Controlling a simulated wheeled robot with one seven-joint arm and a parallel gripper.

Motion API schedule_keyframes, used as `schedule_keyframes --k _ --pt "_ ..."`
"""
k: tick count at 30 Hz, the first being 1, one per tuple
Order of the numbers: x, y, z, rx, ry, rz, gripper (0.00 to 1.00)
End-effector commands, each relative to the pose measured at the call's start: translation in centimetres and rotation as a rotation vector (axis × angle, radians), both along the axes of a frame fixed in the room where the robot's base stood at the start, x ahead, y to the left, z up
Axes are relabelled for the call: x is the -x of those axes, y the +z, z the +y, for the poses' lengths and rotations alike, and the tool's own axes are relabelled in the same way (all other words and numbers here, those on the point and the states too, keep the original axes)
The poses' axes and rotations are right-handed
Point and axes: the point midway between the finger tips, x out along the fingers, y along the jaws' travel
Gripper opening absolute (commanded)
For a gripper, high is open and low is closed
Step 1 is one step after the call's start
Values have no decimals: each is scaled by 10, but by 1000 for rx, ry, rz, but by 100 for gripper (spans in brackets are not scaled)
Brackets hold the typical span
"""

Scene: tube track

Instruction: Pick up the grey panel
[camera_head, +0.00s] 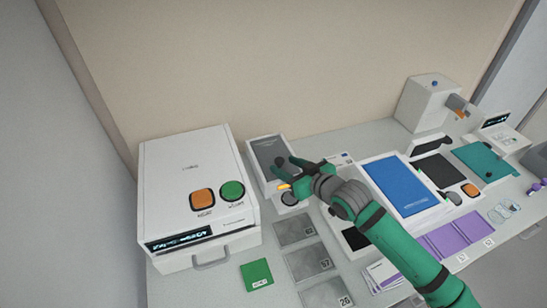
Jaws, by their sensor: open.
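A dark grey panel (270,151) lies in a white tray at the back of the bench, just right of the large white machine. My gripper (282,174) is open over the near right part of this panel, and its green fingers hide part of it. I cannot tell whether the fingers touch it. Several lighter grey squares lie in a column in front, including one marked 57 (310,262). My green arm comes in from the lower right.
A white machine (190,170) with orange and green buttons stands at the left. A green square (256,274) lies before it. A blue panel (402,186), purple panels (458,235) and a teal panel (488,160) lie to the right. A white dispenser (425,103) stands at the back right.

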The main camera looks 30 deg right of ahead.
Motion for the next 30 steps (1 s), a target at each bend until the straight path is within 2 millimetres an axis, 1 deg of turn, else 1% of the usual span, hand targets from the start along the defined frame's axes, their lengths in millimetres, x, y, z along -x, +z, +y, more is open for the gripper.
schedule_keyframes --k 1,4,12,13,14,15,17,18,26,30 --pt "-6 -2 1 0 1 -1 46" --pt "-13 -5 0 0 -1 -1 46" --pt "-17 -6 3 0 4 -1 46" --pt "-17 -6 3 0 4 -1 41" --pt "-18 -6 4 0 7 -1 34" --pt "-18 -6 5 0 8 -1 24" --pt "-19 -6 7 0 10 -1 10" --pt "-20 -6 7 1 11 -1 1" --pt "-18 -5 5 0 8 -2 0" --pt "-17 4 3 2 5 -3 0"
